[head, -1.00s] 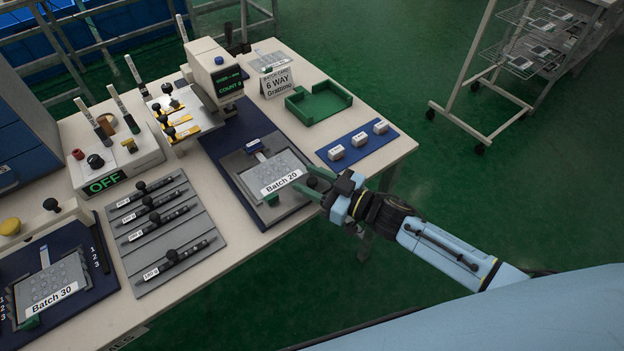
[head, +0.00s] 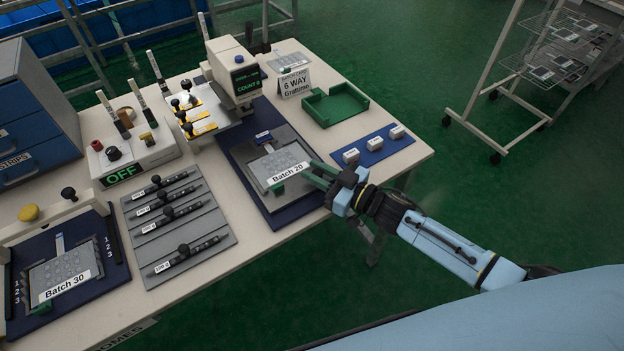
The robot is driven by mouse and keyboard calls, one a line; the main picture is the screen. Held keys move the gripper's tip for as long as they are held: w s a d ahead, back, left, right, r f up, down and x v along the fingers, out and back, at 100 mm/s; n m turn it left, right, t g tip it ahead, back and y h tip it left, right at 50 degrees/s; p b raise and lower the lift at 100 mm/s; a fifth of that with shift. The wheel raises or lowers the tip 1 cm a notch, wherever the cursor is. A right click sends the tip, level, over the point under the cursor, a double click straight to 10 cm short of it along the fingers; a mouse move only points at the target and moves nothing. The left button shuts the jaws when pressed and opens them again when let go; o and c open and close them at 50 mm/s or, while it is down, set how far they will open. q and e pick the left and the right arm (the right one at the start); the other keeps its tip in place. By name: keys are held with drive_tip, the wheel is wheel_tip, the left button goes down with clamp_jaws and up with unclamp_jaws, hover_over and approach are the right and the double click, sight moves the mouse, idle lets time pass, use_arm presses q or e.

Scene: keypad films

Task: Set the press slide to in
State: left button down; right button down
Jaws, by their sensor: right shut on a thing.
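The press (head: 228,62) has a cream head and a dark display reading COUNT 0, and stands toward the back of the table. Its press slide (head: 258,178), a grey plate, lies on the dark blue base in front of the head. It carries a clear film sheet labelled Batch 20 (head: 287,177) and has a small green tab at its front left. Most of the slide is out in front of the head. My right gripper (head: 315,175) is shut at the slide's front right corner; its fingers hide the part gripped. My left gripper is out of view.
A grey rack of black-knobbed tools (head: 225,241) lies left of the press base. A blue mat (head: 375,158) with three small blocks and a green tray (head: 336,106) are on the right. A second plate labelled Batch 30 (head: 68,288) is at the far left.

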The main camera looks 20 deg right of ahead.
drive_tip(key=shift+w+a, duration=0.1)
drive_tip(key=shift+w, duration=0.2)
drive_tip(key=shift+s, duration=0.1)
drive_tip(key=c, duration=1.3)
unclamp_jaws()
drive_tip(key=shift+o, duration=0.2)
drive_tip(key=v, duration=1.3)
drive_tip(key=shift+s+p, duration=0.2)
drive_tip(key=shift+p, duration=0.2)
